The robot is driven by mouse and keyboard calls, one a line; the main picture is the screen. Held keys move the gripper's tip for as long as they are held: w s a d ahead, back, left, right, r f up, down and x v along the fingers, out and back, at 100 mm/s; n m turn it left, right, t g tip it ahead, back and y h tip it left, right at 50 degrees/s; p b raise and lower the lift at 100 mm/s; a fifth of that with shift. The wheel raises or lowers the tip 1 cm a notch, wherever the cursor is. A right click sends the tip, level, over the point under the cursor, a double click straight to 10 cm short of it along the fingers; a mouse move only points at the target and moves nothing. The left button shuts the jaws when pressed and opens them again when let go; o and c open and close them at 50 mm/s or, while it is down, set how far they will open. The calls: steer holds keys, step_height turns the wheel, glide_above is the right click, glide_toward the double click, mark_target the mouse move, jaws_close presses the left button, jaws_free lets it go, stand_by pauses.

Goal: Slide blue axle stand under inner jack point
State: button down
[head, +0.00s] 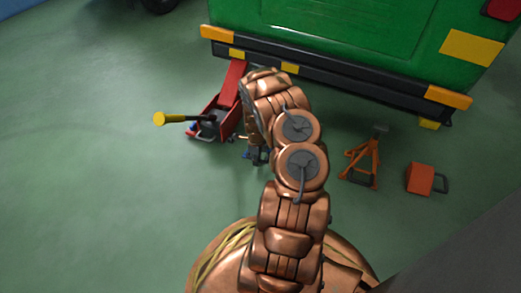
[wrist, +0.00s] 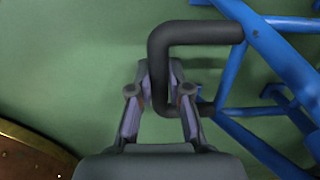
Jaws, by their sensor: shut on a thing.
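The blue axle stand (wrist: 270,45) fills the right of the wrist view, with a black loop handle (wrist: 195,33) on its side. My gripper (wrist: 160,75) is shut on the upright part of that handle. In the head view my arm covers most of the stand; only small blue bits (head: 247,155) show beside the arm, on the floor behind the rickshaw. Several yellow blocks sit along the lower edge of the rickshaw's black bumper, one of them a middle block (head: 290,68). I cannot tell which is the inner jack point.
A red floor jack (head: 228,100) with a yellow-ended handle (head: 168,118) stands close left of my arm, reaching under the green rickshaw (head: 340,25). An orange axle stand (head: 362,160) and an orange block with a handle (head: 420,179) stand right. Floor at far left is clear.

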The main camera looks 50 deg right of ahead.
steer(key=shift+w+d, duration=0.25)
steer(key=shift+d, duration=0.4)
steer(key=shift+w+d, duration=0.2)
steer(key=shift+d, duration=1.05)
steer(key=shift+w+d+r, duration=0.1)
steer(key=shift+w+d, duration=0.25)
steer(key=shift+d, duration=1)
steer(key=shift+w+d, duration=0.25)
steer(key=shift+d, duration=0.45)
steer(key=shift+w+d, duration=0.25)
steer(key=shift+d, duration=0.4)
steer(key=shift+w+d, duration=0.25)
steer(key=shift+d, duration=1.25)
steer(key=shift+w, duration=0.1)
